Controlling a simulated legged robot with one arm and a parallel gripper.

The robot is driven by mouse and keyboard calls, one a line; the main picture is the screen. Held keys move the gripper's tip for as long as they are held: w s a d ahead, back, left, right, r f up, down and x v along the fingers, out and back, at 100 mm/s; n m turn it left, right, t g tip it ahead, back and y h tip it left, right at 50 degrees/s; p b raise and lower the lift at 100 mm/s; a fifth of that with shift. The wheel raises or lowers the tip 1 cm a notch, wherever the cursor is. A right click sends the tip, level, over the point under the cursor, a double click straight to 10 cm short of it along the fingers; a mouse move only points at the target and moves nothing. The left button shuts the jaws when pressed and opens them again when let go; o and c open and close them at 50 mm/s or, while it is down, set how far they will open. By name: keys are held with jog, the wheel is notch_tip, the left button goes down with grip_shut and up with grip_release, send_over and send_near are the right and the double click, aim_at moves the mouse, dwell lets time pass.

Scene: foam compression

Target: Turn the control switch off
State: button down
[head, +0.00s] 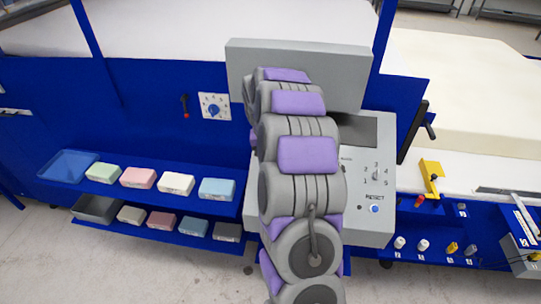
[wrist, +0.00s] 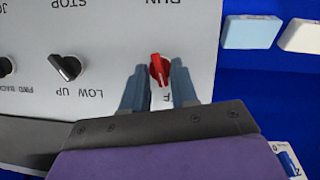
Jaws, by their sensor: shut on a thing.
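The control switch is a red knob (wrist: 160,72) on a light grey control panel (wrist: 110,40) in the wrist view. The knob's white mark lies near its upper end in the picture. A partly covered label ending in "F" shows just below it. My gripper (wrist: 159,67) has one finger on each side of the knob and is shut on it. In the head view the panel (head: 352,228) stands in the middle, and my arm covers the red knob and my gripper's fingers.
In the wrist view a black knob (wrist: 66,68) sits left of the red one, marked "LOW" and "UP". In the head view a blue shelf (head: 228,203) with several coloured foam blocks stands left of the panel. A numbered dial (head: 376,175) is on the panel's right part.

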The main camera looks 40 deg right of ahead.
jog(key=n, duration=0.1)
jog(key=n+h, duration=0.1)
jog(key=n, duration=0.1)
jog(key=n+g+h, duration=0.1)
jog(key=n, duration=0.1)
jog(key=shift+a+f, duration=0.15)
jog(key=shift+a, duration=0.15)
jog(key=shift+p, duration=0.3)
jog(key=c, duration=1.2)
grip_release()
jog(key=v, duration=1.7)
jog(key=shift+w+a, duration=0.2)
jog(key=shift+a, duration=0.1)
